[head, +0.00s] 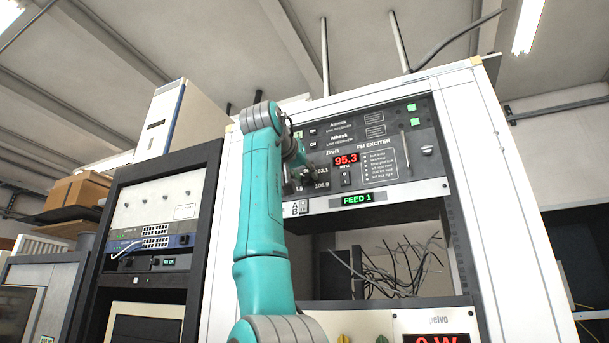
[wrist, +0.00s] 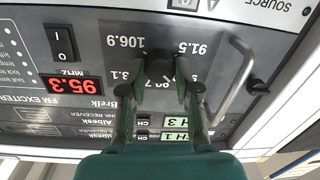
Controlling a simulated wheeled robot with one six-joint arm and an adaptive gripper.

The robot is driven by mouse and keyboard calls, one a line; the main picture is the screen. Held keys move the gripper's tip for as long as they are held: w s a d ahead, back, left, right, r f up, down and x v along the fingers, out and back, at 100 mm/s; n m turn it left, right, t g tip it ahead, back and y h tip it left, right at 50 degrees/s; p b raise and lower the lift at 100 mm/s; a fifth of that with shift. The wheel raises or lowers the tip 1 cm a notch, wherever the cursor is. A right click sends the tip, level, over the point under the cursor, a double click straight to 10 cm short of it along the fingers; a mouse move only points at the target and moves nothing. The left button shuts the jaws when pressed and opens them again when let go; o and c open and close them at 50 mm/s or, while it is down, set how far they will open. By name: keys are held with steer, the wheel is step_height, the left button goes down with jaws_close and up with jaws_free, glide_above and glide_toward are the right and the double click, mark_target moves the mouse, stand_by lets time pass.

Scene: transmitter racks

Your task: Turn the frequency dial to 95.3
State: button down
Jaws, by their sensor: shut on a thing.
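The FM exciter panel (head: 395,150) is in the upper part of the white rack. Its red display (head: 346,160) reads 95.3 MHz, and the display also shows upside down in the wrist view (wrist: 72,86). The black frequency dial (wrist: 160,62) has printed numbers around it, among them 91.5 and 106.9. My gripper (wrist: 162,85) is shut on the dial, with a finger on each side of it. In the head view my teal arm hides part of the panel's left side, and the gripper (head: 303,172) shows only partly.
A rocker switch (wrist: 61,43) sits beside the display. A metal handle (wrist: 236,82) stands out close to my gripper. A green FEED 1 display (head: 357,199) is below the panel, above an open bay with loose cables (head: 395,262). A dark rack (head: 155,215) stands at left.

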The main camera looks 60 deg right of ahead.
steer(key=shift+n, duration=1)
steer(key=c, duration=0.8)
jaws_free()
steer(key=a, duration=0.8)
steer(key=s+a, duration=0.1)
steer(key=a, duration=0.3)
steer(key=shift+s+r, duration=0.1)
steer(key=shift+r, duration=0.3)
